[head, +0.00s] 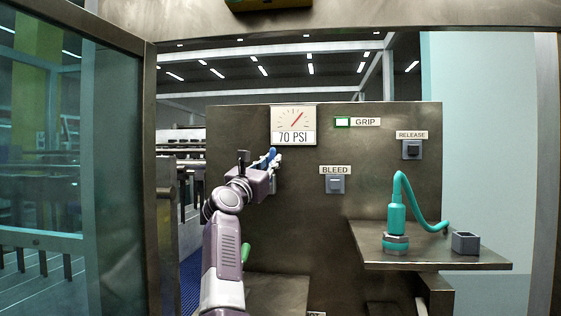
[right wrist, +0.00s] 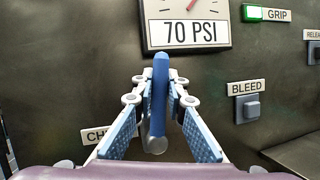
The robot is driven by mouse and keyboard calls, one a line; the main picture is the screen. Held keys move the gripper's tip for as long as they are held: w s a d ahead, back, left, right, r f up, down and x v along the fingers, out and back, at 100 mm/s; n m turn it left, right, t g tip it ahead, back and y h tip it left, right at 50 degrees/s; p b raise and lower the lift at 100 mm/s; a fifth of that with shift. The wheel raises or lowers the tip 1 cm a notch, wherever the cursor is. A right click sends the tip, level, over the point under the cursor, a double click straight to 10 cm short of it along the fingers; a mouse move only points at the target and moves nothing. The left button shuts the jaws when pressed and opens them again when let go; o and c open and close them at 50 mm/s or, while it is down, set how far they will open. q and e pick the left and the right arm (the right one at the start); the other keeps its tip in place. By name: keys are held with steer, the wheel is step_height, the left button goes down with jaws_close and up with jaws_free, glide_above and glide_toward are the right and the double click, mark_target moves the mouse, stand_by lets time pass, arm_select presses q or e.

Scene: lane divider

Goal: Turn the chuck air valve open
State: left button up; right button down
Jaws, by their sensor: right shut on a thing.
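The blue lever of the chuck air valve (right wrist: 160,90) stands roughly upright between the fingers of my right gripper (right wrist: 158,108) in the right wrist view. The patterned finger pads are closed in on it from both sides. In the head view the right gripper (head: 275,163) is at the grey panel, below the gauge, with a bit of the blue lever (head: 268,156) showing. A label starting "CH" (right wrist: 98,136) is partly hidden behind the left finger. The valve's body is mostly hidden by the gripper. My left gripper is out of view.
The gauge (head: 293,125) above reads 70 PSI. The GRIP lamp (head: 343,122) has a lit green frame. The BLEED button (head: 335,184) and RELEASE button (head: 411,150) sit to the right. A shelf (head: 450,262) holds a teal hose tool (head: 397,218) and a grey box (head: 465,242). A glass door (head: 75,170) stands left.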

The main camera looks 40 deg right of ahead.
steer(key=shift+w+a+f+n+t, duration=0.2)
steer(key=shift+w+n+t, duration=0.15)
steer(key=shift+n, duration=0.45)
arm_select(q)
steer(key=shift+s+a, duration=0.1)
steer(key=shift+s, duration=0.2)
arm_select(e)
steer(key=shift+w+a+n, duration=0.1)
steer(key=shift+a+n, duration=0.05)
steer(key=shift+n, duration=0.35)
steer(key=shift+t+y, duration=0.3)
steer(key=shift+t, duration=0.05)
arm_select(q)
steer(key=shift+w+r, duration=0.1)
arm_select(e)
steer(key=c, duration=1.9)
jaws_free()
steer(key=shift+a+r, duration=0.1)
steer(key=v, duration=1.2)
